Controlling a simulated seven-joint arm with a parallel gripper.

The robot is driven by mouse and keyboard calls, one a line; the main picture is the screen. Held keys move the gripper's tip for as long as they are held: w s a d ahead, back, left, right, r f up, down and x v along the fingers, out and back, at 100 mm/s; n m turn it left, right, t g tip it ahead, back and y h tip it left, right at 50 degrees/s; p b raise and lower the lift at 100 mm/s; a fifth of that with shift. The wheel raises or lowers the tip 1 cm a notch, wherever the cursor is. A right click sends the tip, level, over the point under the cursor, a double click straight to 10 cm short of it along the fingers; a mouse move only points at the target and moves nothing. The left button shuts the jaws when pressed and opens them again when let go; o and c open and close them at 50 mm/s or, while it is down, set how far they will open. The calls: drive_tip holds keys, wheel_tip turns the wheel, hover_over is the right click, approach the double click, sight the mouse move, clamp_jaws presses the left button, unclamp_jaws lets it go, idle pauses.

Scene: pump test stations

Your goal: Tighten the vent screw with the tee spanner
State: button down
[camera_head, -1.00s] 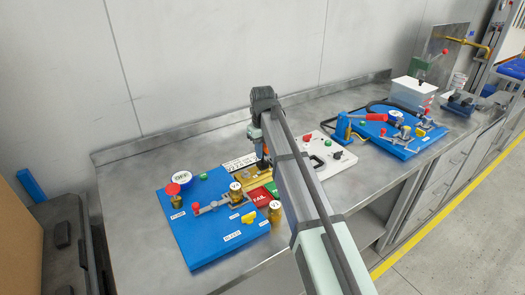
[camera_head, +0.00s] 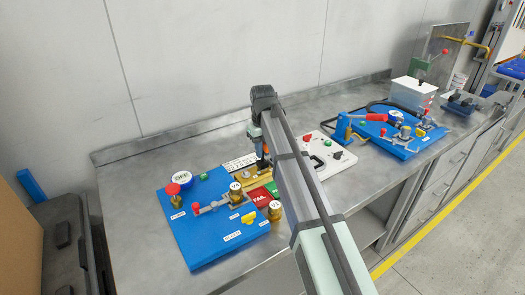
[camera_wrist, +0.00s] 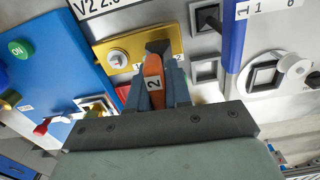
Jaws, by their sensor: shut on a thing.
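A silver round piece (camera_wrist: 118,59) sits at position 1. In the head view my gripper (camera_head: 261,155) is low over that yellow plate (camera_head: 229,188). I cannot make out which part is the vent screw.
A white panel (camera_head: 330,160) and a second blue station (camera_head: 400,145) stand to the right. Bare bench lies left of the near board.

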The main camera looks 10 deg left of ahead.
drive_tip(key=shift+r, duration=2.8)
